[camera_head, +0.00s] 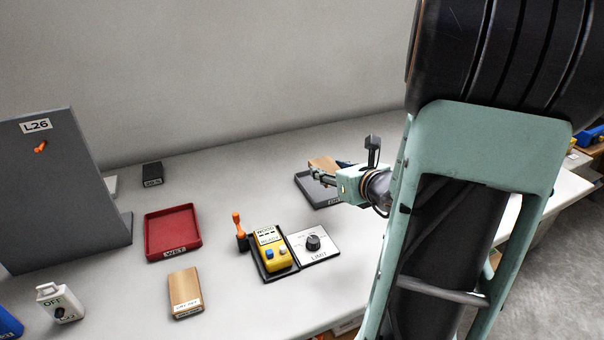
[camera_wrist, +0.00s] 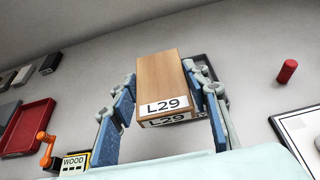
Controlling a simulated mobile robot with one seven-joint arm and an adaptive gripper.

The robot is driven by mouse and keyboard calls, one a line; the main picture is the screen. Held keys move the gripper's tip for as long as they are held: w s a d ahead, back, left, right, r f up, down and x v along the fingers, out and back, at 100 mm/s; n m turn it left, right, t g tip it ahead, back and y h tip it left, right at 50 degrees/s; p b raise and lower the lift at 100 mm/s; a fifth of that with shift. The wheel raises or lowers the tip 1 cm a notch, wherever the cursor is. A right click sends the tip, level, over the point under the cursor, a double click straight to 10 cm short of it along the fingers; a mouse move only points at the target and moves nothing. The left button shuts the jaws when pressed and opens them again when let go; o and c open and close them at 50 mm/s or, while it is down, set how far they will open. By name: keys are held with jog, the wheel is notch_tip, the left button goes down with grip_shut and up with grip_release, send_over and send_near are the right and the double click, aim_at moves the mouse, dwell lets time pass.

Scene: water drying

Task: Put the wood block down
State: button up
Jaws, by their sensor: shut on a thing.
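The wood block (camera_wrist: 160,80), labelled L29, sits between the blue pads of my gripper (camera_wrist: 165,105) in the wrist view. My gripper (camera_head: 325,174) is shut on it. In the head view only part of the block (camera_head: 322,163) shows beyond the fingers, over or in a dark grey tray (camera_head: 322,202) at the middle right of the table. I cannot tell whether the block touches the tray. The tray's label is partly hidden by my gripper. A second wood block (camera_head: 185,288) with a white label lies at the front of the table.
A red tray labelled WET (camera_head: 172,232) stands left of centre. A yellow meter marked WOOD (camera_head: 270,248), an orange-handled lever (camera_head: 238,228) and a LIMIT dial panel (camera_head: 314,244) are in the middle. A grey L26 panel (camera_head: 50,190) stands at left. A red cylinder (camera_wrist: 288,70) stands at right.

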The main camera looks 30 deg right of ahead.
jog(key=w, duration=0.1)
jog(key=w+d+f, duration=0.1)
jog(key=w+f, duration=0.1)
jog(key=shift+w+d+b, duration=0.25)
jog(key=shift+d+b, duration=0.05)
jog(key=shift+d, duration=0.1)
jog(key=b, duration=0.2)
send_over(326, 190)
jog(key=f, duration=0.5)
jog(key=shift+s+a, duration=0.1)
jog(key=shift+s, duration=0.1)
jog(key=shift+w+f, duration=0.3)
jog(key=shift+f, duration=0.15)
jog(key=shift+f+b, duration=0.5)
jog(key=shift+f, duration=0.9)
jog(key=shift+f, duration=0.1)
jog(key=shift+f, duration=0.15)
jog(key=o, duration=1.2)
jog(key=shift+c, duration=0.2)
